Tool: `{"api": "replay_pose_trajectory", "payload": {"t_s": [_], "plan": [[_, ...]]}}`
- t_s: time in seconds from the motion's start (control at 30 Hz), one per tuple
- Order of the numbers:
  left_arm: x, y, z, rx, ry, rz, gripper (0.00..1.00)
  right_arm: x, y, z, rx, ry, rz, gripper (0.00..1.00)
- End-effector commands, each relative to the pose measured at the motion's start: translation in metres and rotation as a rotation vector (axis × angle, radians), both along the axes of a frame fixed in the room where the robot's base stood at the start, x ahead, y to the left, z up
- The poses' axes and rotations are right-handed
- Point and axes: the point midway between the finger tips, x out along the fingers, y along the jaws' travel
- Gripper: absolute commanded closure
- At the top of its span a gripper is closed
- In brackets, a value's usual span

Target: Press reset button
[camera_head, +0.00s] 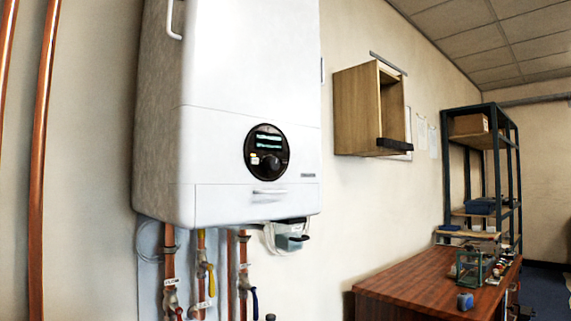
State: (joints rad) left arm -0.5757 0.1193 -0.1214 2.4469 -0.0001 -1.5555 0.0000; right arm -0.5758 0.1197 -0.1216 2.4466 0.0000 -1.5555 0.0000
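A white wall boiler (225,90) fills the left middle of the head view. Its round black control panel (266,152) is on the lower front, with a lit display (268,141) at the top and a dark knob (271,163) below it. A small pale and yellow mark (255,159) sits on the panel's left side. I cannot tell which part is the reset button. Nothing covers the panel. Neither of my grippers shows in this view.
Copper pipes (42,160) run up the wall at left, and valves with yellow (207,278) and blue handles hang below the boiler. An open wooden cabinet (358,110) is on the wall at right. A wooden bench (425,280) and a metal shelf (490,170) stand further right.

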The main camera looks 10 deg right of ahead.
Motion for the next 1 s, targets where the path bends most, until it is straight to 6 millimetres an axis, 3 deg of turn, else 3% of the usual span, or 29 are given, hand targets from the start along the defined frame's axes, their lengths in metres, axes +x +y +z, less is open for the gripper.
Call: {"api": "replay_pose_trajectory", "payload": {"t_s": [0.03,0.13,1.0], "plan": [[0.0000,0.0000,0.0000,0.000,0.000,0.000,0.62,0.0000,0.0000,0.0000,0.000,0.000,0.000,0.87],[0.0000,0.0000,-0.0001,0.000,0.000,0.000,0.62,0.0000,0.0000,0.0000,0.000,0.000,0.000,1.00],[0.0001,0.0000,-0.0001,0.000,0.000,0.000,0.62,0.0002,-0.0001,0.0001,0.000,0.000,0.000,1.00]]}}
